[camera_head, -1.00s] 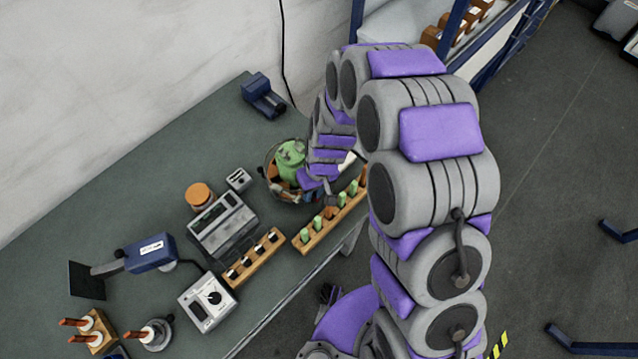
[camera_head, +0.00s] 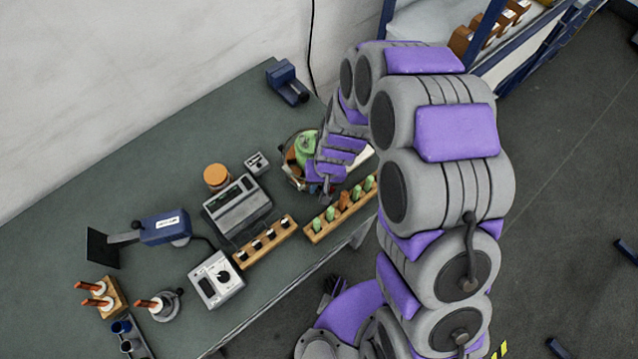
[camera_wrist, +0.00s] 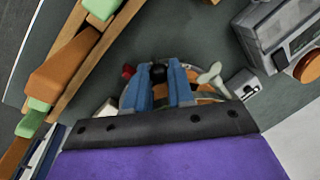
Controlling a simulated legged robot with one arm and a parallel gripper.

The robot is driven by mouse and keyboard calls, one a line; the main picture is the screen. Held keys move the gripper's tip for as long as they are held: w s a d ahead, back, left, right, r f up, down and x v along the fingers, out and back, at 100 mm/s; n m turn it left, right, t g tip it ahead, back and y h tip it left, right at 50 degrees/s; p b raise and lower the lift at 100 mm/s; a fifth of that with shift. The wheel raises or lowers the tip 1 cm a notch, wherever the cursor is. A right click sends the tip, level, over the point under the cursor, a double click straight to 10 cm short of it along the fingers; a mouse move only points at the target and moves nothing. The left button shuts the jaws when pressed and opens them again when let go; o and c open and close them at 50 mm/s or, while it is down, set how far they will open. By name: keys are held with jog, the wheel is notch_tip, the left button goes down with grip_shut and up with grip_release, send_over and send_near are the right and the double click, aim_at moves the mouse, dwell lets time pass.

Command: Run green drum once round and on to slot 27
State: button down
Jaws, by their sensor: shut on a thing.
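The green drum (camera_head: 306,146) is a rounded green body in a round dark-rimmed holder at the back right of the bench, partly hidden by my arm. My gripper (camera_wrist: 160,77) has blue fingers closed around a small black round knob (camera_wrist: 161,70) in the wrist view. In the head view my purple and grey wrist covers the right side of the holder, and the fingertips are hard to see there. No number 27 can be read in either view.
A wooden rack (camera_head: 313,238) with green and brown pegs stands in front of the holder. A grey instrument (camera_head: 238,206), an orange-lidded jar (camera_head: 217,176) and a small grey box (camera_head: 257,162) stand to the left. A blue device (camera_head: 287,82) is behind.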

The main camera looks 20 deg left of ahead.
jog(key=c, duration=1.3)
grip_release()
jog(key=shift+w+a, duration=0.15)
jog(key=shift+o, duration=0.2)
jog(key=shift+r, duration=0.1)
notch_tip(320, 180, up, 17)
jog(key=w+d, duration=0.1)
jog(key=d, duration=0.1)
jog(key=shift+w+d+p, duration=0.35)
jog(key=shift+d+p, duration=0.05)
